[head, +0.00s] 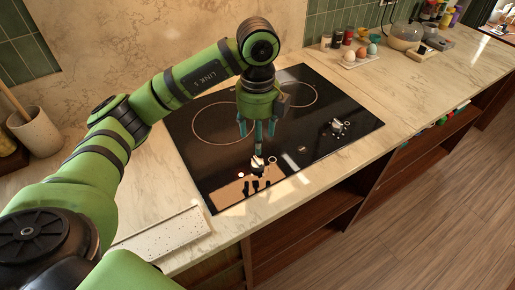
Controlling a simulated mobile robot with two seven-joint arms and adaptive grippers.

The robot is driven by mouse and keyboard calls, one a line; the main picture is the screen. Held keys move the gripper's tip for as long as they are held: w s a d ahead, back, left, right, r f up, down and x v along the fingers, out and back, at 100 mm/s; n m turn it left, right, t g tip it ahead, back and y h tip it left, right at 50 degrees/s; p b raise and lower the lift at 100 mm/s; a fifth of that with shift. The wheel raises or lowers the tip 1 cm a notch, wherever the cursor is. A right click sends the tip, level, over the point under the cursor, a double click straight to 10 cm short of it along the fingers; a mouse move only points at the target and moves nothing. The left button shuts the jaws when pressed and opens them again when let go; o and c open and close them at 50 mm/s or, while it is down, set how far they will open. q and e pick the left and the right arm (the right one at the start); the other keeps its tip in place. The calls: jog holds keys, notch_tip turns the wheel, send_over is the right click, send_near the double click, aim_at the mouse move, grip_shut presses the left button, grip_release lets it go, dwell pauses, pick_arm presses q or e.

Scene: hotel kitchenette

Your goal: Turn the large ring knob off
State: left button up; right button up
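The black glass cooktop (205,165) is set in the pale stone counter. The large ring (222,122) is marked on its left part and a smaller ring (298,95) behind to the right. One knob (257,164) stands near the front left edge, and a small red light (241,174) glows beside it. Another knob (337,127) stands to the right. My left gripper (257,135) points down with its teal fingers spread apart, empty. Its lowest fingertip appears just above the front left knob; whether it touches cannot be told. My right gripper is out of view.
A tray of eggs (360,57) and small jars stand on the counter behind the cooktop. A speckled white board (160,234) lies front left. A utensil crock (36,132) is at left.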

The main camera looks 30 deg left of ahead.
pick_arm(q)
jog(key=shift+r, duration=1.35)
